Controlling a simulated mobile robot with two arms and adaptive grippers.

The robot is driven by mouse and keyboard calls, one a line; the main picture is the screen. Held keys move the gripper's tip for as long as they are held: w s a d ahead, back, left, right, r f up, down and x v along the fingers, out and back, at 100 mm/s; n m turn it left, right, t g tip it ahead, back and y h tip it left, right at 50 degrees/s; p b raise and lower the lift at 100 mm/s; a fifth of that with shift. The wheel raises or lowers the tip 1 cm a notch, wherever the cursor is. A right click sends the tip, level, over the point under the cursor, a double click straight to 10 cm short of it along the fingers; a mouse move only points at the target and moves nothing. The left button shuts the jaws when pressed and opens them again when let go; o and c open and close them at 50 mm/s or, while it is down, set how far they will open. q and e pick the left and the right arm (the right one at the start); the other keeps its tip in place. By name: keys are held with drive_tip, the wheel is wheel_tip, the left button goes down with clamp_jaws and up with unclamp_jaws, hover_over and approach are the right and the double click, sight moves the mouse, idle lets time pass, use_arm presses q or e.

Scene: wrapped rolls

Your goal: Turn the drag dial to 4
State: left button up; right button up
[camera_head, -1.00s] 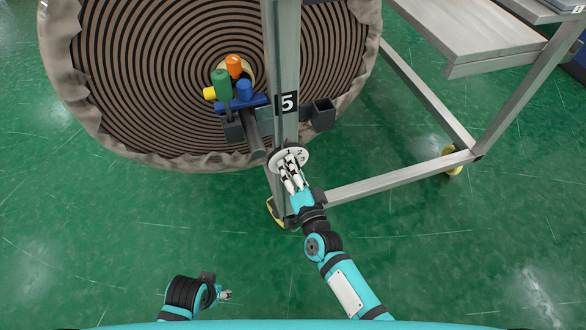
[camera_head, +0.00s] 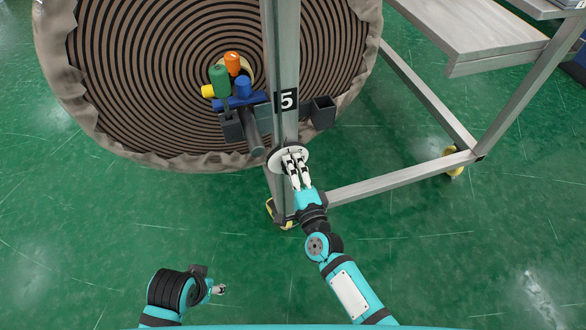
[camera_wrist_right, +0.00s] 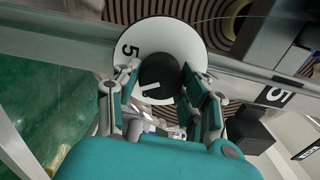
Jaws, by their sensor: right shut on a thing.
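The drag dial (camera_head: 276,160) is a round white disc on the upright metal post, below a black plate marked 5. In the right wrist view, the dial (camera_wrist_right: 150,35) shows a printed 5 at its upper left. Its black centre knob (camera_wrist_right: 160,72) carries a white line toward the lower left. The dial's other numbers are hidden or too small to read. My right gripper (camera_head: 293,160) is shut on the knob, with a finger on each side of it. My left gripper (camera_head: 219,289) is low in the head view, away from the dial; its opening is too small to judge.
A large wrapped roll (camera_head: 130,90) stands behind the post (camera_head: 285,60). A metal frame rail (camera_head: 400,180) runs to the right. The green floor in front is clear.

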idle(0.4)
drive_tip(key=o, duration=1.2)
drive_tip(key=shift+s, duration=0.1)
drive_tip(key=v, duration=1.1)
drive_tip(key=shift+s+d, duration=0.15)
drive_tip(key=shift+s, duration=0.2)
